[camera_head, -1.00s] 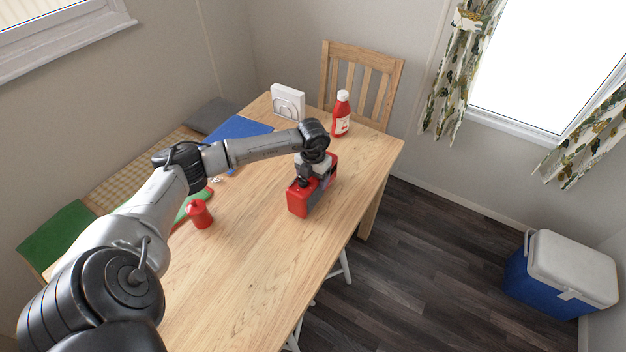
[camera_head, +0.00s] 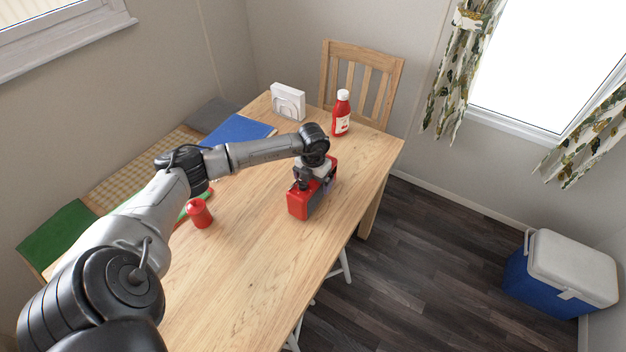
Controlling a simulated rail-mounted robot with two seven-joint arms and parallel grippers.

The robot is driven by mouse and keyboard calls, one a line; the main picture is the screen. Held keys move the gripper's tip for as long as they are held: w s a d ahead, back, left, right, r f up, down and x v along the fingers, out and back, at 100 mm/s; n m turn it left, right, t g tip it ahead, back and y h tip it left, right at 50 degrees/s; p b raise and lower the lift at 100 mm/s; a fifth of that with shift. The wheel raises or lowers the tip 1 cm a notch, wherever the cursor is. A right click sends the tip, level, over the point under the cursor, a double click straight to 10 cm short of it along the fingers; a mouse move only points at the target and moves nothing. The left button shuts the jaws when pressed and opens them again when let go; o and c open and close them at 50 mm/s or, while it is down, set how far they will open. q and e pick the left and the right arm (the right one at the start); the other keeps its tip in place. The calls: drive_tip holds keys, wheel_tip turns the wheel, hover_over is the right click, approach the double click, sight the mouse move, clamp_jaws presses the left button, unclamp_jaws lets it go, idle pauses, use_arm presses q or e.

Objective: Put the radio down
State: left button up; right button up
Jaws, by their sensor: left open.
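The red radio (camera_head: 299,205) with a grey front stands upright on the wooden table (camera_head: 258,262), near its right edge. My left gripper (camera_head: 310,182) points down at the top of the radio. It is open, with its jaws at the radio's upper part; the wrist hides part of the radio and the fingertips are hard to make out. My right gripper is out of the picture.
A red bottle (camera_head: 341,114) and a white holder (camera_head: 288,101) stand at the table's far end. A blue folder (camera_head: 240,128) lies behind my arm. The front of the table is clear.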

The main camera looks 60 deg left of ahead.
use_arm(q)
wheel_tip(320, 180, up, 12)
drive_tip(key=shift+r, duration=0.15)
idle(0.5)
